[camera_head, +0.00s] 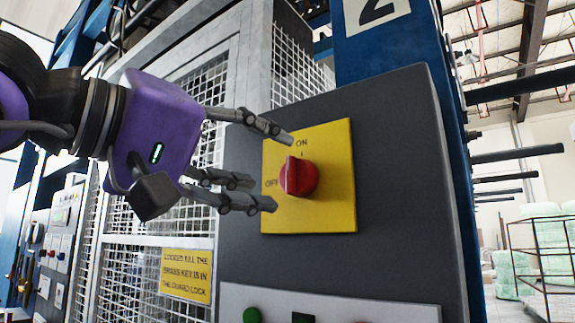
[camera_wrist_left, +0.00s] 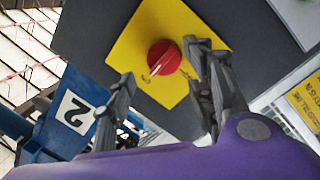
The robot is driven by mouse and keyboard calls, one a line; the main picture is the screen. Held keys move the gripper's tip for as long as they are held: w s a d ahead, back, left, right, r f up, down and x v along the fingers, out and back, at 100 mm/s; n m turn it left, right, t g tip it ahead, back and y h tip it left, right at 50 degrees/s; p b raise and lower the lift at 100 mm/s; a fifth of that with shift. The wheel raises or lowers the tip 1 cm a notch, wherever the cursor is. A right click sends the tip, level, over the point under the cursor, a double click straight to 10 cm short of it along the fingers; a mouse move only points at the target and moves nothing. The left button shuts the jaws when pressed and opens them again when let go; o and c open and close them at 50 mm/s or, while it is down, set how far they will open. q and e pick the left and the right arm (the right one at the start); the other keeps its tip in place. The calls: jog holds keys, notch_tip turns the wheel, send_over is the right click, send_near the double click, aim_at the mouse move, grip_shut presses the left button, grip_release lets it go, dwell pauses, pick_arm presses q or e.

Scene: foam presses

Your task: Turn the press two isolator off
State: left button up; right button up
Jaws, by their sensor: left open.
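The press two isolator is a red rotary knob (camera_head: 299,177) on a yellow plate (camera_head: 333,205), on a dark grey panel. ON is printed above the knob and OFF to its left. Its raised grip stands about upright, towards ON. My left gripper (camera_head: 281,171) is open, just left of the knob, with fingers above and below its height. In the left wrist view the knob (camera_wrist_left: 164,57) shows between the spread fingers (camera_wrist_left: 160,66). I cannot tell whether a finger touches it. My right gripper is in neither view.
A blue column with a white "2" label (camera_head: 374,12) stands behind the panel (camera_head: 400,170). A white mesh guard (camera_head: 150,270) with a yellow notice (camera_head: 187,275) is at left. A lower panel has a green button (camera_head: 252,315). A wire cage (camera_head: 548,262) stands far right.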

aim_at(288, 171)
pick_arm(q)
jog(key=x, duration=0.4)
jog(key=shift+d, duration=0.1)
jog(key=shift+w+d+p, duration=0.2)
jog(key=shift+w+p, duration=0.05)
jog(key=shift+p, duration=0.05)
jog(key=shift+a, duration=0.1)
jog(key=c, duration=1)
